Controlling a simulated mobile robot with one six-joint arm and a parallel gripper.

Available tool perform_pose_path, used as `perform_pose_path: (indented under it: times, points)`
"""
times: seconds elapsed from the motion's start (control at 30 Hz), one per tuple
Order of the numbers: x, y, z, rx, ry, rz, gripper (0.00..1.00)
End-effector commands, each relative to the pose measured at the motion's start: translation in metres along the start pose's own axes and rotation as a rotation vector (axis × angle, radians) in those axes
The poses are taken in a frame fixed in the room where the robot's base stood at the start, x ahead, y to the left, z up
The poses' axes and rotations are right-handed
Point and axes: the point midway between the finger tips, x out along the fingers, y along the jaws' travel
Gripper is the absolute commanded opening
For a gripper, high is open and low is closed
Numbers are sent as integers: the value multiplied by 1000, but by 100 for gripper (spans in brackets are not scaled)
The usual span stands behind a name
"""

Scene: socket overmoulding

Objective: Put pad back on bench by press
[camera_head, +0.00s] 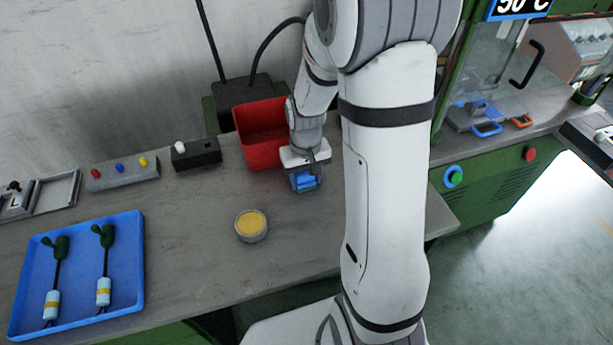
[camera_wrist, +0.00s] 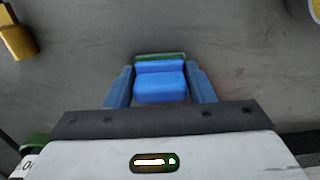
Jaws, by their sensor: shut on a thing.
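The pad is a small blue block with a green edge, seen in the wrist view (camera_wrist: 160,82) between the two blue fingers. My gripper (camera_wrist: 160,74) is shut on it, one finger on each side. In the head view my gripper (camera_head: 305,182) points down over the bench (camera_head: 200,240), just right of the red bin. The pad shows there only as a small blue patch, partly hidden by the fingers. The pad is low, close to the bench top; I cannot tell whether it touches. The press (camera_head: 490,70) stands to the right, behind my arm.
The red bin (camera_head: 262,150) is close beside my gripper. A round tin with yellow content (camera_head: 251,225) stands in front. A blue tray (camera_head: 125,285) holds two corded parts at the left. Blue and orange handles (camera_head: 487,129) show at the press. Bare bench surrounds the tin.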

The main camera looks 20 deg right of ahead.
Motion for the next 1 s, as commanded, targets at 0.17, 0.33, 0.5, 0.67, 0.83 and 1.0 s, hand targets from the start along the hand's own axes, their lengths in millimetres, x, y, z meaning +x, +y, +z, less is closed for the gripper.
perform_pose_path:
  times: [0.17, 0.33, 0.5, 0.67, 0.83, 1.0]
  points:
    - [2, 0, 0, -1, 0, 0, 28]
    - [3, 0, 0, -1, 0, 0, 57]
    - [3, -1, 0, -1, 0, 0, 71]
    - [3, -1, 0, -2, 0, 0, 71]
    - [-4, -1, 0, -2, 0, 0, 71]
    - [-31, -1, -1, -3, 6, 0, 71]
